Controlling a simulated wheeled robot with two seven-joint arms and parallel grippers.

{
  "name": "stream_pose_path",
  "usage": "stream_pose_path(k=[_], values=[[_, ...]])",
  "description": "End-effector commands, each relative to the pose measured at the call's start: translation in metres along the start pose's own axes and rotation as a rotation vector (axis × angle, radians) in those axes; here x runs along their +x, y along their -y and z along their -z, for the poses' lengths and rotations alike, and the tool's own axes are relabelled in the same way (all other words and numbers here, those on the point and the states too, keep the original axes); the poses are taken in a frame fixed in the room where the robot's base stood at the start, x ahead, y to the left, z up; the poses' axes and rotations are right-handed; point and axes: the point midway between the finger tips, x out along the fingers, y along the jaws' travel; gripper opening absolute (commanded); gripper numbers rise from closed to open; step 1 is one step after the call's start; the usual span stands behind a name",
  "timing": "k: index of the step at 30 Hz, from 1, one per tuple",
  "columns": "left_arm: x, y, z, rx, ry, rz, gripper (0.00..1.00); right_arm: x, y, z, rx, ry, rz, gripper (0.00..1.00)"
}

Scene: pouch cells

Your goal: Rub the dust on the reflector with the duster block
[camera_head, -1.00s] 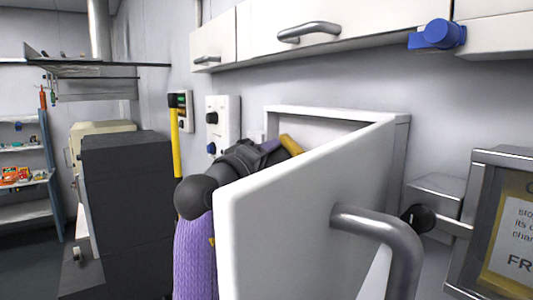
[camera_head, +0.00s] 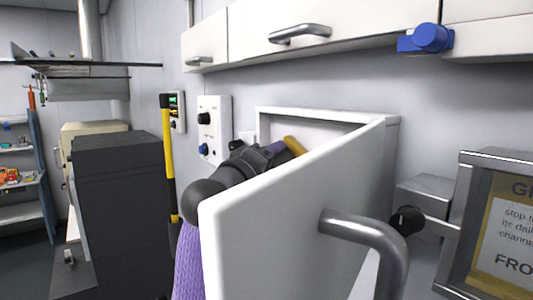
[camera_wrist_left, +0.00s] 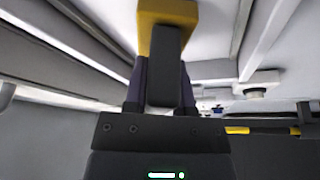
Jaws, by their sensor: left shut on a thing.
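My left gripper (camera_head: 279,150) reaches behind the open white door (camera_head: 290,215) into the wall cabinet (camera_head: 393,124). It is shut on a yellow block, the duster block (camera_head: 294,146), whose end shows above the door edge. In the left wrist view the duster block (camera_wrist_left: 166,24) sits at the tips of the left gripper (camera_wrist_left: 163,60). The reflector and its dust cannot be made out; the door hides most of the cabinet's inside. Whether the block touches anything cannot be told. My right gripper is not in view.
The door's metal handle (camera_head: 365,236) juts toward me. A framed sign (camera_head: 505,225) stands at the right. White overhead cupboards (camera_head: 300,32) run above. A control box (camera_head: 214,125) is on the wall, and a dark cabinet (camera_head: 118,210) stands at the left.

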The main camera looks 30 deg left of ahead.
Motion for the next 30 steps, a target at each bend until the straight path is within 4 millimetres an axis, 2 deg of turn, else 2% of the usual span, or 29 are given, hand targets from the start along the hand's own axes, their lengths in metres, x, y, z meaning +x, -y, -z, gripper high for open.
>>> stream_pose_path(k=[3,10,21,30], values=[[-0.005,-0.006,-0.011,0.002,0.001,-0.001,0.0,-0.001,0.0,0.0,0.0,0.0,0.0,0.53],[-0.005,-0.009,-0.017,0.003,0.0,0.001,0.0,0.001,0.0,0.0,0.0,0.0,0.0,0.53],[0.009,0.009,0.013,0.0,0.0,0.002,0.0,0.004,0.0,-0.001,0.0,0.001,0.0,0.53],[0.01,0.01,0.015,-0.001,0.0,0.0,0.0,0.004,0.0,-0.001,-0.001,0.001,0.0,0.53]])
